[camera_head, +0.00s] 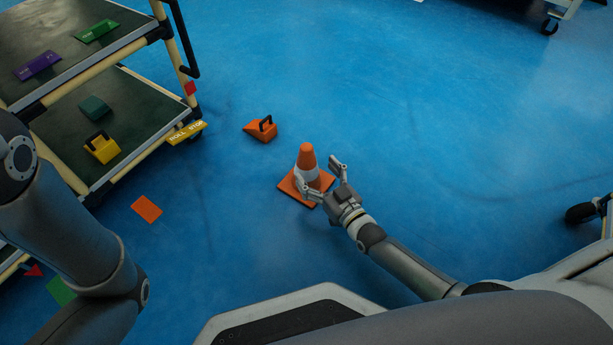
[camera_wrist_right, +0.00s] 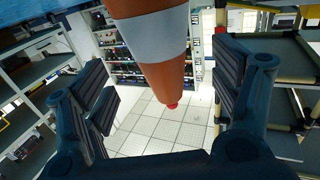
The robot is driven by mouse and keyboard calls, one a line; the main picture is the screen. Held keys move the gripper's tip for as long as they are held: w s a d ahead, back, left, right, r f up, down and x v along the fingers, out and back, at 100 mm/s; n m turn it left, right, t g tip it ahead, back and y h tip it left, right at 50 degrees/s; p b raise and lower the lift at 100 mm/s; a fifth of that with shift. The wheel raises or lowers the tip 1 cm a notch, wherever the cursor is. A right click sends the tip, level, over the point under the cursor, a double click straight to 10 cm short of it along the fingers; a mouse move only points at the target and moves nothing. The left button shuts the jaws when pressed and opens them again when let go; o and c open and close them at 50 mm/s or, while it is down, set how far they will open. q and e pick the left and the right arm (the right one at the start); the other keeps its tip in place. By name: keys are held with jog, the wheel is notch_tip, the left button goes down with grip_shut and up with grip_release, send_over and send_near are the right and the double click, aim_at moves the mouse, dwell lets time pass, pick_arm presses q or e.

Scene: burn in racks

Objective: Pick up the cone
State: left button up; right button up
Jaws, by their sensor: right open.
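An orange traffic cone (camera_head: 307,157) with a white band stands upright on its square orange base on the blue floor, in the middle of the head view. My right gripper (camera_head: 320,174) is open beside it, with one finger at the cone's near left and the other at its right. In the right wrist view the cone (camera_wrist_right: 150,40) hangs inverted in the picture between the two spread fingers of my right gripper (camera_wrist_right: 162,85). Gaps show on both sides of the cone there. My left arm shows at the left of the head view; its gripper is out of view.
An orange wedge with a black handle (camera_head: 261,129) lies on the floor behind the cone. A two-shelf cart (camera_head: 105,140) stands at the left, holding several coloured blocks. An orange floor square (camera_head: 146,208) is nearby. Floor to the cone's right is clear.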

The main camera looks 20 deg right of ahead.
aim_at(312, 168)
jog(key=shift+f+b+x, duration=0.25)
jog(key=shift+b+x, duration=0.85)
jog(key=shift+f+b+x, duration=0.25)
jog(key=shift+b+x, duration=0.85)
jog(key=shift+x, duration=0.05)
jog(key=shift+w+a+r, duration=0.1)
jog(key=shift+w+a, duration=0.05)
jog(key=shift+w, duration=0.2)
jog(key=c, duration=1.5)
jog(key=shift+r, duration=0.1)
jog(key=shift+c, duration=0.6)
jog(key=shift+r, duration=0.15)
